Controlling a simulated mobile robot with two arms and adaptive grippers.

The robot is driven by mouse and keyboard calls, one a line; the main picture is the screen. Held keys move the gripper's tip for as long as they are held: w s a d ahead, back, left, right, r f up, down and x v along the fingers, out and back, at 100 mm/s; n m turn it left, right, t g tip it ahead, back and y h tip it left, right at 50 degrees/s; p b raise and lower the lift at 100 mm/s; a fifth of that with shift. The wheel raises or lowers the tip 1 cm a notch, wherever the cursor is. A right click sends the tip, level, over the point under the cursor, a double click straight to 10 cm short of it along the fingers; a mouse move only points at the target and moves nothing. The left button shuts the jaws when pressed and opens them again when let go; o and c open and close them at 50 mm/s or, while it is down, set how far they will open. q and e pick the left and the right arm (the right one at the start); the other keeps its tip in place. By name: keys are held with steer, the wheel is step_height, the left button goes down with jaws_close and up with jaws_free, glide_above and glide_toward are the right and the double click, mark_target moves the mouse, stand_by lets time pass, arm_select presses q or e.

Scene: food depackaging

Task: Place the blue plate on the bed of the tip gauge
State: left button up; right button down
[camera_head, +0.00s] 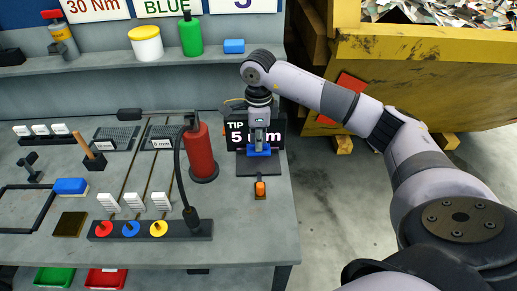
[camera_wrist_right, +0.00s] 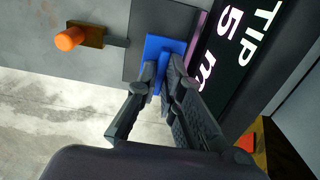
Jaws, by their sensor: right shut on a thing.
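The tip gauge is at the right end of the bench. Its dark bed (camera_head: 244,168) lies in front of a black display (camera_head: 236,127) reading "TIP 5" and a partly covered unit. The blue plate (camera_head: 259,153) is over this bed, below my right gripper (camera_head: 259,145). In the right wrist view my right gripper (camera_wrist_right: 160,82) is shut on the blue plate (camera_wrist_right: 166,48), with the dark bed (camera_wrist_right: 137,55) around it. I cannot tell whether the plate touches the bed. My left gripper is not in view.
An orange knob (camera_head: 260,188) stands in front of the bed. A red extinguisher-like bottle (camera_head: 200,150) stands just left of the gauge. Another blue block (camera_head: 71,186) lies at the far left. A yellow skip (camera_head: 430,75) is beyond the bench's right edge.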

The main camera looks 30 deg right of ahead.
mark_target(258, 153)
step_height(258, 153, down, 3)
steer(key=shift+a+f+p, duration=0.1)
steer(key=shift+f+p, duration=0.1)
steer(key=shift+p, duration=0.35)
steer(key=shift+f, duration=0.5)
steer(key=shift+f, duration=0.1)
steer(key=c, duration=2.2)
jaws_free()
steer(key=o, duration=0.5)
